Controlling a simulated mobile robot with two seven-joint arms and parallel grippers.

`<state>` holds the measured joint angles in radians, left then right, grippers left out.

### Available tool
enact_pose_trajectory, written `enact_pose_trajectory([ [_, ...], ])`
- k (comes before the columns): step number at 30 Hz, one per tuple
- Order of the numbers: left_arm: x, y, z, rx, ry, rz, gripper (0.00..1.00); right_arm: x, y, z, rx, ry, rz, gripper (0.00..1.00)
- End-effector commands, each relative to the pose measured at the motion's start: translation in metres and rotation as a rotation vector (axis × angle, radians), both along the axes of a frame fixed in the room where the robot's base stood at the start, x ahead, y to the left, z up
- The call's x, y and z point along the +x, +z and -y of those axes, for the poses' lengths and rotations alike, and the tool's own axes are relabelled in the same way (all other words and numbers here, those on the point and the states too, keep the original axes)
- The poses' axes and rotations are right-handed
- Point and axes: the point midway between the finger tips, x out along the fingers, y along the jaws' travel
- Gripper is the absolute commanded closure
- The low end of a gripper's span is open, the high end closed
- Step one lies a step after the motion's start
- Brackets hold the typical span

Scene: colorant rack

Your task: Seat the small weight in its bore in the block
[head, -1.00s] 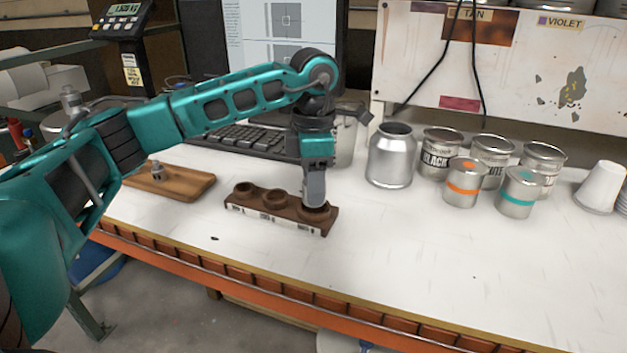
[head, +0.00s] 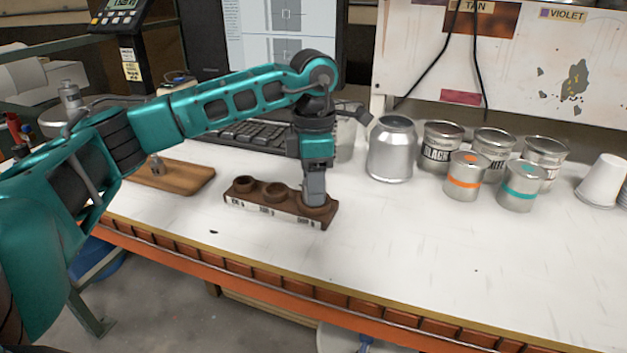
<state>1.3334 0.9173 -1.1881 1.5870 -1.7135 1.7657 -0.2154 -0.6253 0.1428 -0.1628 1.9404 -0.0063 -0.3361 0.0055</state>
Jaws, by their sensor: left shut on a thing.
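The brown block (head: 279,205) with a row of three round bores lies on the white bench, labels on its front face. My left gripper (head: 314,200) points straight down at the block's right-hand bore, with its fingertips at the bore's rim. It is shut on what seems to be the small weight, which the fingers and rim hide. I cannot tell how deep that weight sits. The left and middle bores look empty. My right gripper is not in view.
A silver bottle (head: 391,150) and several paint cans, one with an orange band (head: 466,176), stand right of the block. A keyboard (head: 250,136) lies behind it. A paper cup (head: 602,181) is far right. The bench front is clear.

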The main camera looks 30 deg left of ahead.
Motion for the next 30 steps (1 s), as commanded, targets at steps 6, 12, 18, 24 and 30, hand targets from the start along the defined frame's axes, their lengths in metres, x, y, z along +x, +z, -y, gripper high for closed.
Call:
enact_pose_trajectory([
  [6,0.000,-0.005,0.000,0.000,0.000,0.003,1.00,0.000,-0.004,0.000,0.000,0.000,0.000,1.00],
  [12,0.000,-0.005,0.000,0.000,0.000,0.003,1.00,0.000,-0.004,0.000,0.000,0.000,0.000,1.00],
  [18,0.000,-0.002,0.000,-0.001,0.000,0.002,1.00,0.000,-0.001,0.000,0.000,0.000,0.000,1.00],
  [24,0.000,0.006,0.000,-0.001,0.000,0.002,1.00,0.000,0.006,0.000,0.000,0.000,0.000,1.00],
  [30,0.000,0.012,0.000,-0.001,0.000,0.002,1.00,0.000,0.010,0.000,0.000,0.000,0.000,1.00],
])
